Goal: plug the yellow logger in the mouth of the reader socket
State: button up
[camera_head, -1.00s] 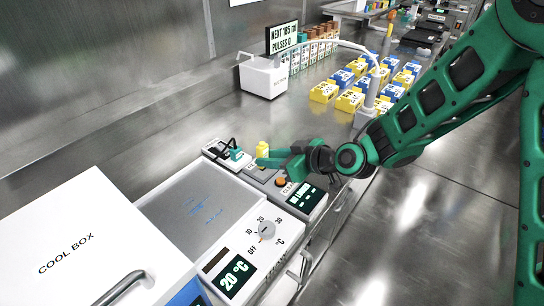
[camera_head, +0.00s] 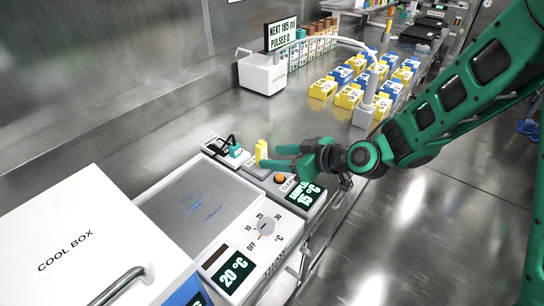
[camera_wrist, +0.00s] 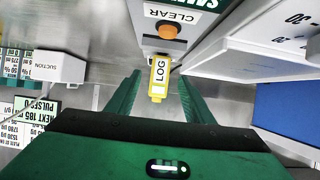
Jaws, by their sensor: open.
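The yellow logger (camera_head: 261,150) stands at the grey reader socket (camera_head: 257,170). The wrist view shows the logger (camera_wrist: 160,72), marked LOG, with its inner end against the reader's grey end (camera_wrist: 160,46) and apparently in its mouth; the mouth itself is hidden. The reader's display (camera_head: 305,194) shows 15 °C, beside an orange CLEAR button (camera_wrist: 168,31). My gripper (camera_wrist: 158,98) is open, its fingers on either side of the logger's outer end with gaps showing. In the head view my gripper (camera_head: 274,156) points left at the logger.
A teal plug (camera_head: 236,151) with a black cable sits left of the logger. A heater plate with a dial (camera_head: 265,227) and the cool box (camera_head: 75,240) are nearer. A white suction unit (camera_head: 262,75) and several yellow and blue boxes (camera_head: 348,97) stand behind. Bench between is clear.

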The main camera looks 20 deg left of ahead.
jog(key=v, duration=0.7)
jog(key=shift+d, duration=0.3)
jog(key=shift+s+r, duration=0.1)
